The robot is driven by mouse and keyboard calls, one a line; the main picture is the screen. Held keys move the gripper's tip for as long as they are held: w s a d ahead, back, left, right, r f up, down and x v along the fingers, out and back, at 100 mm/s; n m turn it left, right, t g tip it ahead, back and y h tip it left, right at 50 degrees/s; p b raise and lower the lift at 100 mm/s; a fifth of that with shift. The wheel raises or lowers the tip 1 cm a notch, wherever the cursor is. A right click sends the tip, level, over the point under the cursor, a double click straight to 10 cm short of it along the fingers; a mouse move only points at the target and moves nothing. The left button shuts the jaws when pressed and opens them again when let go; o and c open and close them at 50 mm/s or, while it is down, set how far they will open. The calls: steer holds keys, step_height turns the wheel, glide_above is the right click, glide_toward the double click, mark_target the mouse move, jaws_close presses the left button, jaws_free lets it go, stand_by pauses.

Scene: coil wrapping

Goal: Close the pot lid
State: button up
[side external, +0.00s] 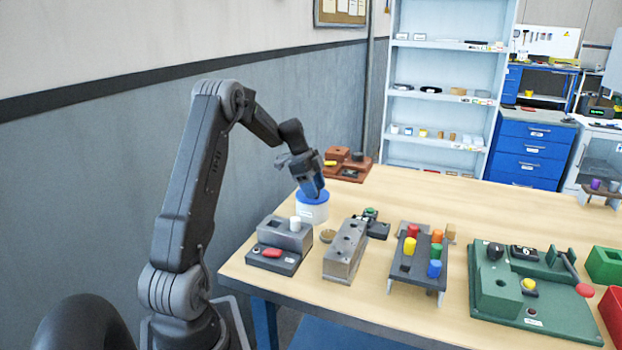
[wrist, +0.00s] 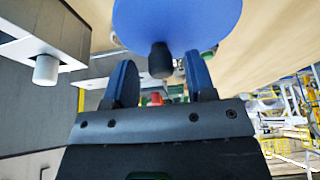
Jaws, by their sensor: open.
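The pot (side external: 313,212) is a white round container with a label, near the table's far left edge. A blue lid (side external: 303,197) shows at its top in the side external view, partly hidden by my gripper. I cannot tell whether the lid sits fully flat. In the wrist view the lid (wrist: 180,18) is a large blue disc with a dark knob (wrist: 160,62). My gripper (side external: 316,191) points down over the pot. In the wrist view my gripper (wrist: 159,75) is open, its fingers on either side of the knob, with visible gaps and no grasp.
A grey block with a white peg (side external: 295,224) and a grey metal block (side external: 345,250) stand in front of the pot. A reddish-brown fixture (side external: 348,163) is behind it. A rack with coloured pegs (side external: 417,258) and a green board (side external: 530,300) lie rightward.

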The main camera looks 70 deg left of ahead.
steer(key=v, duration=1.3)
steer(key=shift+r, duration=0.4)
steer(key=shift+s, duration=0.1)
steer(key=d+r+n+y, duration=0.1)
steer(key=d+r+n, duration=0.15)
steer(key=d, duration=1.05)
steer(key=d+r+n+y, duration=0.2)
steer(key=d+r, duration=0.1)
steer(key=d, duration=1)
steer(key=s+d+f+n+t, duration=0.1)
steer(key=s+d+f+n, duration=0.1)
steer(key=s+d, duration=0.5)
steer(key=s+d+f+n+t, duration=0.1)
steer(key=s+d+f+n, duration=0.1)
steer(key=s+d, duration=0.4)
steer(key=shift+s+d+f+n, duration=0.4)
steer(key=shift+d+f, duration=0.5)
steer(key=shift+d, duration=0.15)
